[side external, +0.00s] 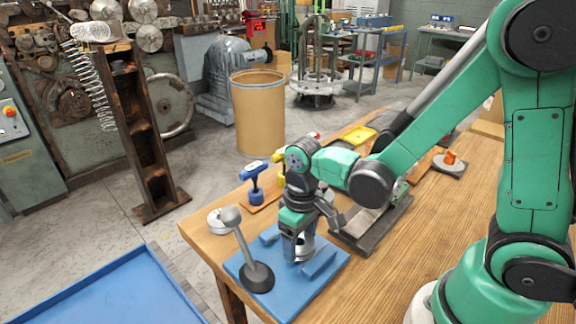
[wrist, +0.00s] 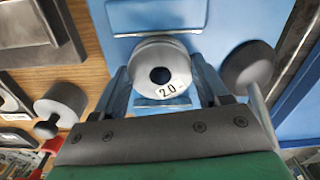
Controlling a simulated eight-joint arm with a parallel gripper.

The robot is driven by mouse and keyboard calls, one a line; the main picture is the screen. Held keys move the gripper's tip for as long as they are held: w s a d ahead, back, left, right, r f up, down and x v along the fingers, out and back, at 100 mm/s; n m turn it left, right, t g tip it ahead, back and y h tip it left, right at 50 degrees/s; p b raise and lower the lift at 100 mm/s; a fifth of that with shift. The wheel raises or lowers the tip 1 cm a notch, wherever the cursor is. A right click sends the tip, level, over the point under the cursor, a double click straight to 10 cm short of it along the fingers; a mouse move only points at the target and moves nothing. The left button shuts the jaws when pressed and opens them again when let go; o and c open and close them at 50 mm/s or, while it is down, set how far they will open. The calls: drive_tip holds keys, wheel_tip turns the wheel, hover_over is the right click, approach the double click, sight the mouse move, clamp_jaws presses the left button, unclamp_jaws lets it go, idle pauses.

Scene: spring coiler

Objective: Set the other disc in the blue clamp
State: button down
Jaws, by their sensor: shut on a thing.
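My gripper (side external: 301,256) points down over the blue clamp (side external: 322,262), near its middle. In the wrist view, my gripper (wrist: 162,92) is shut on a silver disc (wrist: 183,74) with a dark centre hole and a "2.0" label. The blue clamp plate (wrist: 217,17) lies beneath it. I cannot tell whether the held disc touches the plate. The clamp's lever (side external: 243,245), with a grey ball and round black base, stands on the left of the plate.
A dark metal fixture (side external: 372,225) stands right of the clamp. A blue-handled tool (side external: 257,183) and a yellow tray (side external: 358,136) are farther back. A grey cylinder (wrist: 62,103) shows left of my gripper in the wrist view. The table's right front is mostly bare.

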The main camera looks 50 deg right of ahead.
unclamp_jaws()
drive_tip(key=shift+r, duration=0.1)
idle(0.3)
wheel_tip(320, 180, up, 10)
idle(0.9)
